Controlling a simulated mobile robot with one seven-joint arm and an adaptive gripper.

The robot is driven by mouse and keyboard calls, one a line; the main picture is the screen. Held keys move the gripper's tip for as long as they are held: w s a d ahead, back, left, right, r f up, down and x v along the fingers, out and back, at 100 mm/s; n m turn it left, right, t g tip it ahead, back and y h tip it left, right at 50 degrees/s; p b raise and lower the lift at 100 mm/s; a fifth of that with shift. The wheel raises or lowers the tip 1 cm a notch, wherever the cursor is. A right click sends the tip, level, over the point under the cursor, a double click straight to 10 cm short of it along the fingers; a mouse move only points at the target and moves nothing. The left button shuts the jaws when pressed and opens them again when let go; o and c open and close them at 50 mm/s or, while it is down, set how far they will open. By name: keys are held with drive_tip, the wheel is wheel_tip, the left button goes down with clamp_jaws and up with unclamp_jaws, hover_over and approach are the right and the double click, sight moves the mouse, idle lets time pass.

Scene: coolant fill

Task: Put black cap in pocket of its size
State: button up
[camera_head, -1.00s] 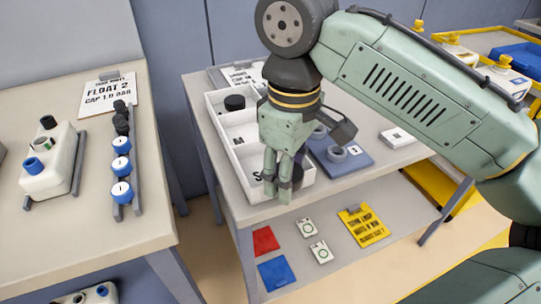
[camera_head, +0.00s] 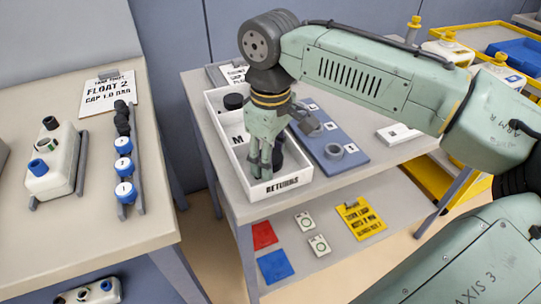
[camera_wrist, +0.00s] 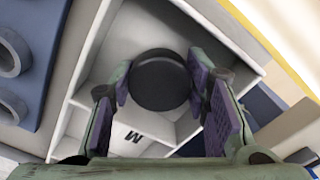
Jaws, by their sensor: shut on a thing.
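My gripper (camera_head: 262,170) is over the near pocket of a white tray (camera_head: 290,184) marked RETURNS on its front wall. In the wrist view its two finger pads (camera_wrist: 160,88) are shut on the sides of a round black cap (camera_wrist: 162,78). The cap is inside the near pocket's outline; I cannot tell whether it touches the floor. In the head view my fingers partly hide it. The middle pocket has an M, also seen in the wrist view (camera_wrist: 133,136). Another black cap (camera_head: 234,101) sits in the far pocket.
A blue board (camera_head: 343,160) with grey rings stands right of the tray. A white card (camera_head: 399,134) lies further right.

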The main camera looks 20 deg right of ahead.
drive_tip(key=shift+f, duration=0.15)
drive_tip(key=o, duration=1)
drive_tip(key=shift+o, duration=0.2)
wheel_tip(320, 180, up, 12)
drive_tip(key=shift+r+b, duration=0.2)
drive_tip(key=shift+b, duration=0.25)
drive_tip(key=shift+s+f, duration=0.1)
